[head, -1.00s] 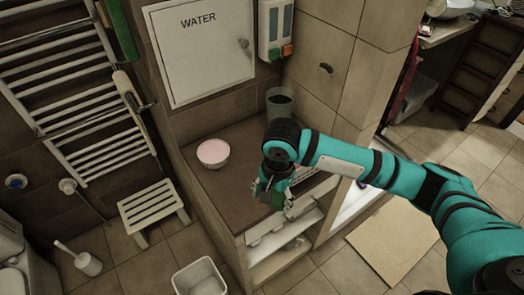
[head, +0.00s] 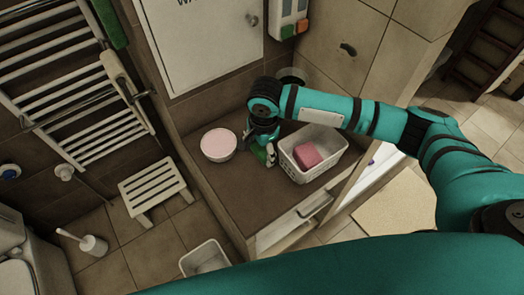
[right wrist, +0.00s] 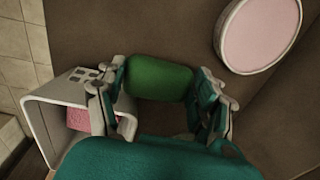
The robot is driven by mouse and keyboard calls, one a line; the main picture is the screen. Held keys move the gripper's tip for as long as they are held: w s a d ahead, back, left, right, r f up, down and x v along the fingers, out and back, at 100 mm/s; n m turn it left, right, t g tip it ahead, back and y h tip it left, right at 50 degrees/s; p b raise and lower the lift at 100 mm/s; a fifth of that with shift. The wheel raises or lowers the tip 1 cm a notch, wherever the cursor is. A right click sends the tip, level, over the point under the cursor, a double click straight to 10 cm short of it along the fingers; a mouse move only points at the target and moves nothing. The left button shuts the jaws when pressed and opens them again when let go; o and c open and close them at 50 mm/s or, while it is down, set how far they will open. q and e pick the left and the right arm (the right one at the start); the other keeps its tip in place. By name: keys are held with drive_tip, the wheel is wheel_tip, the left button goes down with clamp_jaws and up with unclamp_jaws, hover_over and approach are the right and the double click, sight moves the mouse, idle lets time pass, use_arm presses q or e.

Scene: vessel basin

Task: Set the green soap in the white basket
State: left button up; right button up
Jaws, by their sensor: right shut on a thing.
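The green soap (right wrist: 158,77) is between the two fingers of my right gripper (right wrist: 160,88) in the right wrist view, and the fingers are shut on it. In the head view the right gripper (head: 264,150) is between the bowl and the basket, with a bit of green soap (head: 268,158) showing beside the basket's left wall. The white basket (head: 335,160) stands on the brown counter with a pink soap (head: 307,156) inside. In the right wrist view the basket (right wrist: 48,105) is at the left, close to the left finger. My left gripper is not in view.
A white bowl with a pink inside (head: 218,145) stands on the counter (head: 215,178) left of the gripper. A dark cup (head: 292,76) stands behind my arm. A white stool (head: 150,185) and a bin (head: 205,258) are on the floor.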

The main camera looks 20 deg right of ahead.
sight(261, 149)
drive_tip(key=shift+f, duration=0.4)
drive_tip(key=f, duration=0.2)
drive_tip(key=shift+w+f, duration=0.25)
drive_tip(key=shift+f, duration=0.6)
drive_tip(key=shift+p, duration=0.3)
drive_tip(key=o, duration=1.2)
drive_tip(key=shift+f, duration=0.1)
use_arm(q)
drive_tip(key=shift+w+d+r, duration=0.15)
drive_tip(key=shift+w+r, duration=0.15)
use_arm(e)
drive_tip(key=o, duration=0.4)
drive_tip(key=shift+c, duration=0.2)
